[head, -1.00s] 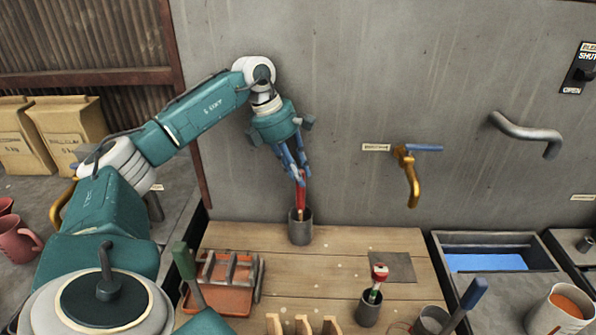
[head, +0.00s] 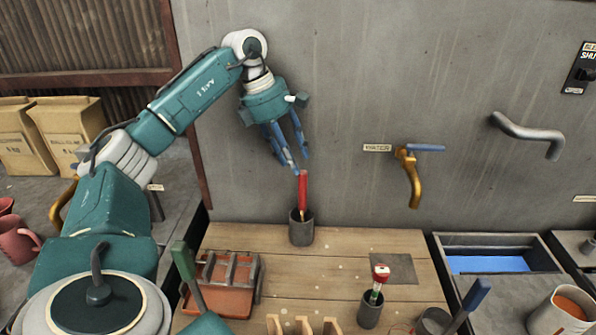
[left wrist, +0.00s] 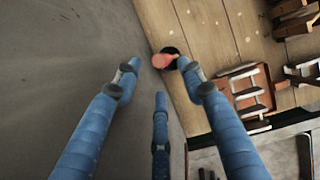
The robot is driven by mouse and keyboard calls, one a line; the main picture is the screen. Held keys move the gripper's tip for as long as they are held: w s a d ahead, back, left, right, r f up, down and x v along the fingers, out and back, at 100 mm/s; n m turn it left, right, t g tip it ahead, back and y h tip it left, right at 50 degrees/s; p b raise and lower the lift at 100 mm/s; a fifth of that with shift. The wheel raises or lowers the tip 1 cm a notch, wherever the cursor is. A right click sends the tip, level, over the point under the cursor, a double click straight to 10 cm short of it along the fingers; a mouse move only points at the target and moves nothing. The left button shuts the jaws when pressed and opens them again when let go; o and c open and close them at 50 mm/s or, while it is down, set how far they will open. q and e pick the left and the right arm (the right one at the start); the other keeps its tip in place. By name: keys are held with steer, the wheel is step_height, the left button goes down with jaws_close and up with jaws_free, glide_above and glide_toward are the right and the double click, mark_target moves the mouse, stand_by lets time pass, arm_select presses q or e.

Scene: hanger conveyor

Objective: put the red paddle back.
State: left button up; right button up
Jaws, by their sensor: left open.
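The red paddle (head: 303,187) stands upright in a dark grey cup (head: 301,232) at the back of the wooden bench, near the wall. My left gripper (head: 293,170) is open and empty, just above and slightly left of the paddle's top, apart from it. In the left wrist view the red paddle (left wrist: 160,61) and the dark cup mouth (left wrist: 171,52) show beyond the spread blue fingers (left wrist: 160,85). My right gripper is not seen.
A brass water tap (head: 411,180) and a grey bent pipe (head: 527,134) stick out from the wall to the right. An orange tray with a rack (head: 222,298) sits at front left. A small cup (head: 370,312) holds a red-topped item.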

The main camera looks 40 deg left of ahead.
arm_select(q)
steer(key=v, duration=0.6)
steer(key=shift+r, duration=0.4)
steer(key=shift+s+a+f, duration=0.1)
steer(key=shift+s, duration=0.05)
